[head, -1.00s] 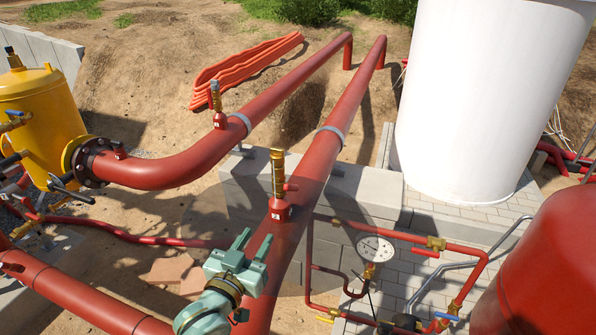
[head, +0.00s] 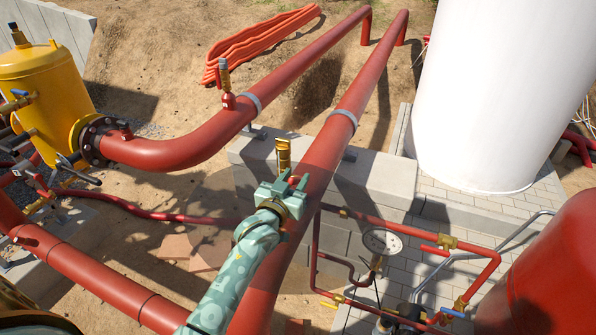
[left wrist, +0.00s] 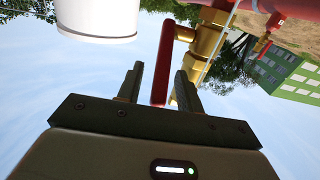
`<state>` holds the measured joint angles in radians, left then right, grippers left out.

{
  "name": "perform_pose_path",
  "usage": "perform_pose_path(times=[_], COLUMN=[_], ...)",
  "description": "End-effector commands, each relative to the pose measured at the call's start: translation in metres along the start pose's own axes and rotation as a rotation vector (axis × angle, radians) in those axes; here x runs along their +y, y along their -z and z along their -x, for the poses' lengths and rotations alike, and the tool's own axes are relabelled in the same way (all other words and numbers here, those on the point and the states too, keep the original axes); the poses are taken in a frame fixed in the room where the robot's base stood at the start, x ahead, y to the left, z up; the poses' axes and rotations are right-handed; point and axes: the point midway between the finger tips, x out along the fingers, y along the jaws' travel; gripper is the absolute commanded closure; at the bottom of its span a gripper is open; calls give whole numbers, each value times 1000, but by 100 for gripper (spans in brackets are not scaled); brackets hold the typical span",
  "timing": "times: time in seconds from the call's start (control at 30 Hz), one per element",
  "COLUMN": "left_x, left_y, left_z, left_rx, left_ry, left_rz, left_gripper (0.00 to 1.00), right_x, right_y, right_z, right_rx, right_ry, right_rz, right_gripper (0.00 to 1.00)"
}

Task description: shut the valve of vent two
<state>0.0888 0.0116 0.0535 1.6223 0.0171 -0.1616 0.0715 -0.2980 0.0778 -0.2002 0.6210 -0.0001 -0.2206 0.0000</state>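The near vent is a brass cylinder (head: 284,152) standing on the closer long red pipe (head: 325,150). Its red valve lever (left wrist: 163,65) and brass body (left wrist: 207,42) show in the left wrist view. My left gripper (head: 285,184) is at this vent and hides its lower part in the head view. In the left wrist view the gripper is open, with the lever between its two fingers and clear gaps visible. Contact cannot be told. A second brass vent (head: 224,78) stands on the farther red pipe (head: 200,135). No number shows on either vent. My right gripper is out of view.
A pressure gauge (head: 382,241) and thin red piping with valves stand right of my left arm. A white tank (head: 490,90), a red tank (head: 555,270) and a yellow vessel (head: 45,95) flank the pipes. A concrete block wall (head: 375,180) lies beneath the pipes.

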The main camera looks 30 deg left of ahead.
Motion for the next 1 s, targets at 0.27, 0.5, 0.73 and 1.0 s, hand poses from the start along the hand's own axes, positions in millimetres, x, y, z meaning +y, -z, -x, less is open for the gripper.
perform_pose_path(times=[0.27, 0.5, 0.73, 1.0], left_x=[0, 0, 0, 0], left_y=[0, 0, 0, 0], left_z=[-25, -25, -25, -25], left_rx=[0, 0, 0, 0], left_ry=[0, 0, 0, 0], left_rz=[-2, -2, -1, -1], left_gripper=[64, 64, 100, 100], right_x=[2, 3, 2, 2], right_y=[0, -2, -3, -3], right_z=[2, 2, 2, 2], right_rx=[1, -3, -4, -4], right_ry=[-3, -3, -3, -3], right_rz=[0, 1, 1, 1], right_gripper=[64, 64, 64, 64])
